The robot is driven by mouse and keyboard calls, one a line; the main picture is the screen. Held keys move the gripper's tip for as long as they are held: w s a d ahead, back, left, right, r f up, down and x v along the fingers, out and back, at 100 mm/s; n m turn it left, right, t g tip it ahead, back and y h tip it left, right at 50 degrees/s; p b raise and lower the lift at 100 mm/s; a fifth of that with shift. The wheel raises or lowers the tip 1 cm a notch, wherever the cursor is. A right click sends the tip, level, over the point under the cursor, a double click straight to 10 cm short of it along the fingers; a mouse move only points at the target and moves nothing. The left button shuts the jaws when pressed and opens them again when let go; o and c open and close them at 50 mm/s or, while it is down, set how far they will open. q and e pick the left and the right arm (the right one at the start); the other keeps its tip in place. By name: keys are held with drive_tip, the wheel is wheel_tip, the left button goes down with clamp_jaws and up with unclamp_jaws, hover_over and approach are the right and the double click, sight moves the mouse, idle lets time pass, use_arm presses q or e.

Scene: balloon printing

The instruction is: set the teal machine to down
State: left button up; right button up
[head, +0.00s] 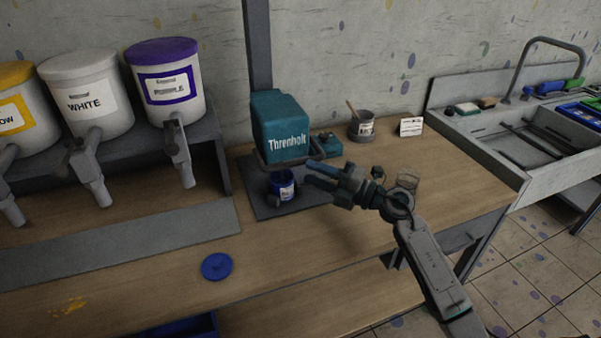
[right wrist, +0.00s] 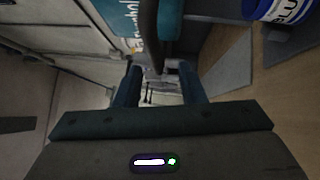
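The teal machine (head: 277,113), marked "Threnholt", stands on the wooden bench against a dark post. A dark bar (head: 272,164) runs around its lower front; a dark bar (right wrist: 149,40) also shows in the right wrist view, beside the teal body. A blue-labelled can (head: 285,188) stands under the machine's head; it also shows in the right wrist view (right wrist: 283,9). My right gripper (head: 311,174) is just right of the bar, at its height. In the right wrist view its fingers (right wrist: 157,85) are apart, with the bar between them and gaps beside it. My left gripper is not in view.
Yellow, white and purple-labelled (head: 167,85) dispensers stand on a rack at left. A blue lid (head: 217,266) lies on the bench front. A grey pot (head: 362,127) and a small card (head: 411,126) stand behind my right arm. A sink (head: 500,140) is at right.

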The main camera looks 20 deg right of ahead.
drive_tip(key=b+v, duration=0.1)
drive_tip(key=v, duration=0.4)
idle(0.5)
